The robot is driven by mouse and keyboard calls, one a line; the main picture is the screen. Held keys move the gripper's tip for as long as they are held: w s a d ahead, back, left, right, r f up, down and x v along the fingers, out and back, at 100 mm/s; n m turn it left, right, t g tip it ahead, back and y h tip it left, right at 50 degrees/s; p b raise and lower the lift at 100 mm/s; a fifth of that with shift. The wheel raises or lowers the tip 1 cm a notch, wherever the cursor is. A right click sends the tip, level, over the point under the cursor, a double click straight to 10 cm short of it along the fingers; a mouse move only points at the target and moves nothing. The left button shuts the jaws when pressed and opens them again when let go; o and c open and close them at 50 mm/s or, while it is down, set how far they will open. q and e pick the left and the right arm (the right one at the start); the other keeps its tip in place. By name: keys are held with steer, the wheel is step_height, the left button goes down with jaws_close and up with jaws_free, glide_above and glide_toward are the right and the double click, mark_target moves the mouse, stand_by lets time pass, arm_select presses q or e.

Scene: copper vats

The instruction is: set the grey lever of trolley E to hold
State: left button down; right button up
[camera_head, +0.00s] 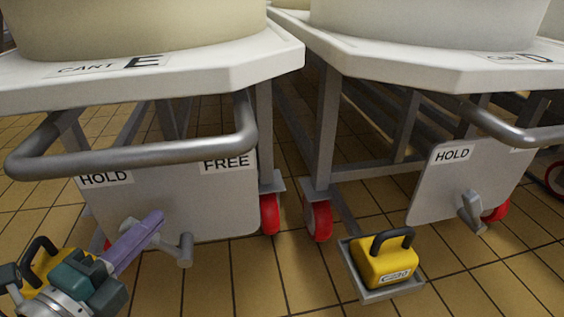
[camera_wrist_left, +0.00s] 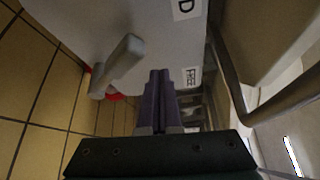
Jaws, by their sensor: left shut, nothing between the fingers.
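The grey lever (camera_head: 183,250) of trolley E is on the low grey plate (camera_head: 215,205) under the push bar. Its visible end points right and slightly down; my gripper hides part of its other end. The plate carries a HOLD label (camera_head: 106,178) at left and a FREE label (camera_head: 226,163) at right. My left gripper (camera_head: 155,218) has its purple fingers shut and empty, in front of the plate and just above the lever. In the left wrist view the lever (camera_wrist_left: 118,66) lies left of the fingertips (camera_wrist_left: 160,74). Contact cannot be told. My right gripper is out of view.
The bent push bar (camera_head: 130,152) of trolley E hangs above the plate. Trolley D (camera_head: 430,65) stands at right with its own plate and lever (camera_head: 471,210). A yellow block (camera_head: 385,262) sits in a grey tray between them; another (camera_head: 48,264) is behind my left gripper.

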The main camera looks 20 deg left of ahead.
arm_select(q)
steer(key=shift+s+a+f, duration=0.35)
steer(key=shift+s+a, duration=0.05)
steer(key=shift+a, duration=0.15)
steer(key=shift+s+a+f, duration=0.35)
steer(key=shift+s+a, duration=0.05)
steer(key=shift+a, duration=0.15)
steer(key=shift+s+f, duration=0.1)
steer(key=shift+f, duration=0.1)
